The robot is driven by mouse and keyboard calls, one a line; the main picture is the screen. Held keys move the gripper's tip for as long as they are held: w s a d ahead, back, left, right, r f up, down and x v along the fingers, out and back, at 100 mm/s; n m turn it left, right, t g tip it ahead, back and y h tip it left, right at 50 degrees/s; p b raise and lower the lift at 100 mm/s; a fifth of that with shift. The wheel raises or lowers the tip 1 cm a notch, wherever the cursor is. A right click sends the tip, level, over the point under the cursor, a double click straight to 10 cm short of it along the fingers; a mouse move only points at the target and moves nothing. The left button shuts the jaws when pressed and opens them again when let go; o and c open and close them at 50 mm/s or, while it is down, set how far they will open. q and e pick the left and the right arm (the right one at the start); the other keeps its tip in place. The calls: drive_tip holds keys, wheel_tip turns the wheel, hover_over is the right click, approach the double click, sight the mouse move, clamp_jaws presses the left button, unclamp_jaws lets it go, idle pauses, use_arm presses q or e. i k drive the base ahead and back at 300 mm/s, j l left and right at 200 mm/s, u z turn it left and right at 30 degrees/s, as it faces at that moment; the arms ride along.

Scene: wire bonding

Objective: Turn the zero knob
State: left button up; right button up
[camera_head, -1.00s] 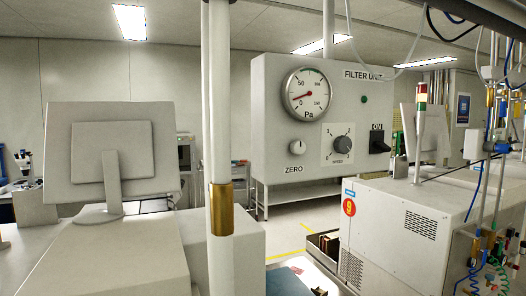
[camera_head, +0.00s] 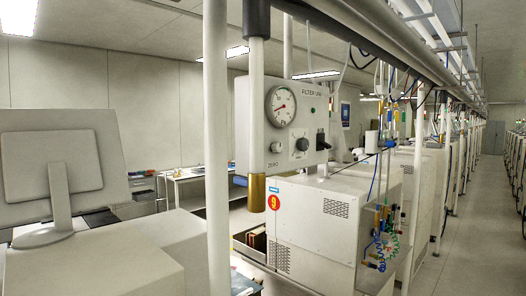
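The filter unit (camera_head: 243,118) is a pale box hanging at mid-picture, seen at an angle. Its round pressure gauge (camera_head: 281,106) with a red needle sits at the upper left of the face. The small zero knob (camera_head: 276,147) is below the gauge, above the ZERO label. A dark speed knob (camera_head: 302,144) is to its right, and a black ON switch (camera_head: 322,140) is further right. A vertical pipe with a brass end (camera_head: 257,193) stands just left of the zero knob. Neither of my grippers is in view.
A grey monitor (camera_head: 62,160) stands at the left on a pale machine. A white pole (camera_head: 216,140) rises in front. A white cabinet (camera_head: 310,225) marked 9 stands below the unit. Tubes and hoses (camera_head: 383,235) hang at its right. An open aisle (camera_head: 462,235) runs along the right.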

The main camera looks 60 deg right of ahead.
sight(277, 147)
drive_tip(key=j+z, duration=0.15)
drive_tip(key=z, duration=0.25)
drive_tip(key=j+z, duration=0.2)
drive_tip(key=z, duration=0.15)
drive_tip(key=j+z, duration=0.15)
drive_tip(key=z, duration=0.25)
